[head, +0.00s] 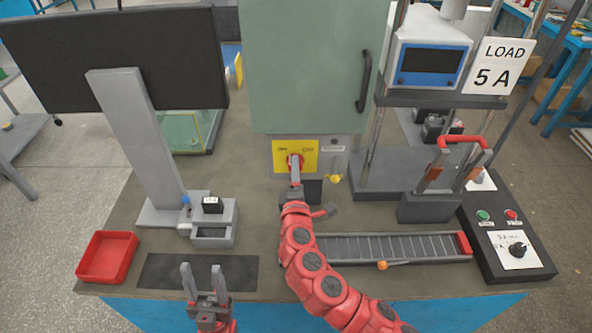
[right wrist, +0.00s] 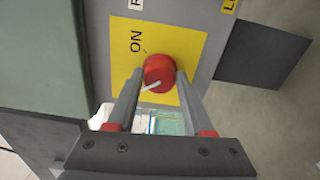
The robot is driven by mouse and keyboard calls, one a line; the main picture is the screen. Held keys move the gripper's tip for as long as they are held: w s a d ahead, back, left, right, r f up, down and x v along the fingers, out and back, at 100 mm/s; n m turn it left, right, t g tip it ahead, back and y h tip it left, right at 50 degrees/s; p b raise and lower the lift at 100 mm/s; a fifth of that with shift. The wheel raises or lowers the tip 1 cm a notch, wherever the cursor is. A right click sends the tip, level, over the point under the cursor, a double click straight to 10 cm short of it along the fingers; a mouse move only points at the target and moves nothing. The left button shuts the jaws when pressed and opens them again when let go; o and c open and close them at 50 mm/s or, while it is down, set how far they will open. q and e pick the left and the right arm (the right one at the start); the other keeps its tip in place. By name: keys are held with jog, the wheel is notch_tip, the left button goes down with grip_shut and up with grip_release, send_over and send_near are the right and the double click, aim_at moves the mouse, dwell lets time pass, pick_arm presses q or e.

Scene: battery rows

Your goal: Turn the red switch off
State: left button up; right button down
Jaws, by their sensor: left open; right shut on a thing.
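The red switch (head: 293,157) is a round knob on a yellow plate (head: 280,147), below the green cabinet. It also shows in the right wrist view (right wrist: 158,70), with a white pointer line on its face. The word ON is printed on the yellow plate (right wrist: 125,60); the picture is rotated there. The pointer does not aim at that word. My right gripper (head: 296,166) is shut on the red switch, one finger on each side. In the right wrist view my right gripper (right wrist: 158,82) hides part of the plate. My left gripper (head: 203,270) is open and empty over a dark mat.
A red tray (head: 106,280) and a dark mat (head: 160,272) lie at the front left. A ribbed channel (head: 390,247) runs to the right of my right arm. A control box (head: 505,240) stands at the far right. A monitor (head: 120,60) stands at left.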

jog(key=shift+n, duration=0.6)
jog(key=shift+c, duration=1.5)
grip_release()
jog(key=s+b, duration=0.1)
jog(key=s, duration=1.6)
jog(key=shift+s, duration=0.25)
